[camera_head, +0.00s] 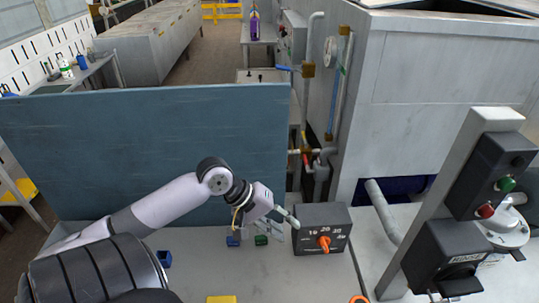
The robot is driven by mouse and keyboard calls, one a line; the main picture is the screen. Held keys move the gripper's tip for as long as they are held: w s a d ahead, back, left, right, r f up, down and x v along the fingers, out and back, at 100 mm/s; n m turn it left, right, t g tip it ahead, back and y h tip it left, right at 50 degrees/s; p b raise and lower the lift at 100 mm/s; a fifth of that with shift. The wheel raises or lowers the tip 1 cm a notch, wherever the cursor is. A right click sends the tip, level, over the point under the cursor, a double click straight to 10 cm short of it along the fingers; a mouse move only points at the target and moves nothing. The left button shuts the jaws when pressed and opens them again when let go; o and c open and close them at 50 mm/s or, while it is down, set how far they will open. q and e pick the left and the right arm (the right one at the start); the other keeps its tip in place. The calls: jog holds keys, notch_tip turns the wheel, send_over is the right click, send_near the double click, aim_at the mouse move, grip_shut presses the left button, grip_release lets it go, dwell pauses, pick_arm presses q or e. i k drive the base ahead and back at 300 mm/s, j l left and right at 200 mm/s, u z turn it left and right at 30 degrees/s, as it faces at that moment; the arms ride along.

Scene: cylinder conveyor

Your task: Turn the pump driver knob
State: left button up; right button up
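The pump driver is a dark box (308,220) with an orange knob (324,243) on its front and white number marks above the knob. It sits on the grey surface right of centre. My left gripper (284,218) is just left of the box, with its fingers close to the box's left side. I cannot tell whether they touch it, or how far the fingers are apart. The knob is clear of the gripper. My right gripper is not in view.
A blue-grey panel (130,140) stands behind my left arm. Small blue (164,259) and green (261,240) blocks lie on the surface, with a yellow piece (221,299) at the front edge. A post with a dark button box (492,175) and pipes (383,212) stand to the right.

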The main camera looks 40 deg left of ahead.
aim_at(322, 241)
jog(key=k+l, duration=0.5)
jog(key=l, duration=0.3)
jog(key=i+l+u, duration=0.55)
jog(key=l, duration=0.2)
